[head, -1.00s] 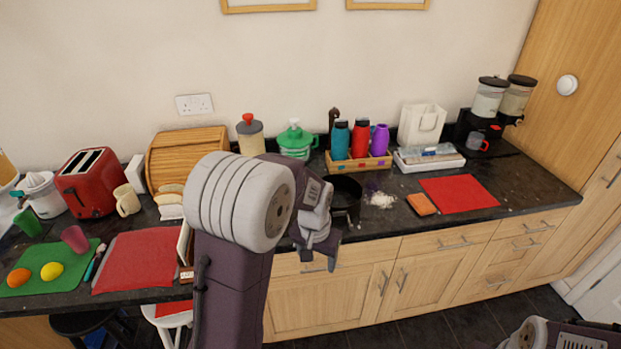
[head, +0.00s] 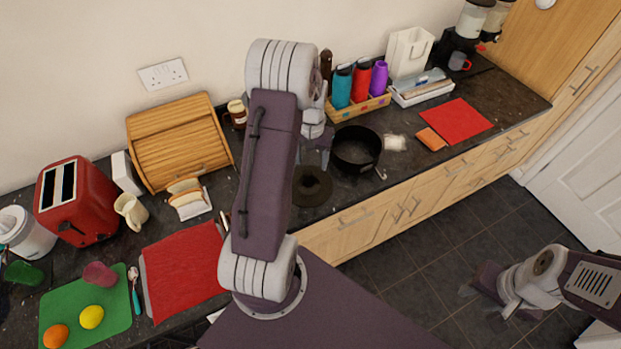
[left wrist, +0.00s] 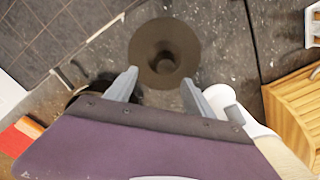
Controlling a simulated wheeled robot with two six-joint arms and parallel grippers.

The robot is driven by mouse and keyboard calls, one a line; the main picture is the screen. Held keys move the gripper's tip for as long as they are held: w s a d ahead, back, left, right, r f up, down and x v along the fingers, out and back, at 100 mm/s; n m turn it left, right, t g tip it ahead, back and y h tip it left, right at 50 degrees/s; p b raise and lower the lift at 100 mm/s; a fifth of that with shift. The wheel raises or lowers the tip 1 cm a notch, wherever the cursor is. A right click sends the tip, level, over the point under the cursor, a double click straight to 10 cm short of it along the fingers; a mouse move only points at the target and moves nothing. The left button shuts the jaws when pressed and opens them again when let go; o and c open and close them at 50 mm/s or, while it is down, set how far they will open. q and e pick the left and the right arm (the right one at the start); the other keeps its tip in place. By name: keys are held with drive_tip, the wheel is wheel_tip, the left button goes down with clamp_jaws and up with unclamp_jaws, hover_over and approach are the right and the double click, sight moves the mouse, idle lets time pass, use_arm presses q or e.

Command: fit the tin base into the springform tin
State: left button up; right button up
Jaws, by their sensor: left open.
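The tin base (head: 312,187) is a dark round disc with a raised knob, flat on the granite worktop near its front edge. It also shows in the left wrist view (left wrist: 165,48). The springform tin (head: 357,160) is a dark round open ring standing just right of the base, with a clasp at its front. My left gripper (head: 316,155) hangs above the base. In the left wrist view its open fingers (left wrist: 161,80) point at the base, with nothing between them. My right gripper (head: 490,292) is low at the right, over the floor; its fingers are unclear.
A bottle crate (head: 358,106) stands behind the tin. White powder (head: 395,143), an orange sponge (head: 431,139) and a red mat (head: 456,121) lie to the right. A wooden bread bin (head: 180,142) and sliced bread (head: 188,198) are to the left.

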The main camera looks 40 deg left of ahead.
sight(309, 178)
use_arm(q)
drive_tip(key=f, duration=0.2)
drive_tip(key=a+f+p, duration=0.1)
drive_tip(key=shift+s+f, duration=0.3)
drive_tip(key=shift+f, duration=0.1)
drive_tip(key=shift+a+f, duration=0.25)
drive_tip(key=f, duration=0.1)
drive_tip(key=f+p, duration=0.1)
drive_tip(key=d+p, duration=0.1)
drive_tip(key=shift+s+f, duration=0.3)
drive_tip(key=shift+f, duration=0.1)
wheel_tip(309, 178, down, 2)
drive_tip(key=shift+w, duration=0.1)
drive_tip(key=shift+a+f, duration=0.15)
drive_tip(key=shift+a, duration=0.1)
drive_tip(key=shift+d, duration=0.2)
clamp_jaws()
use_arm(e)
drive_tip(key=r, duration=0.3)
drive_tip(key=shift+s+a+r, duration=0.1)
drive_tip(key=shift+s+a, duration=0.05)
drive_tip(key=shift+a, duration=0.25)
use_arm(q)
drive_tip(key=shift+a, duration=0.15)
use_arm(e)
drive_tip(key=shift+a, duration=0.1)
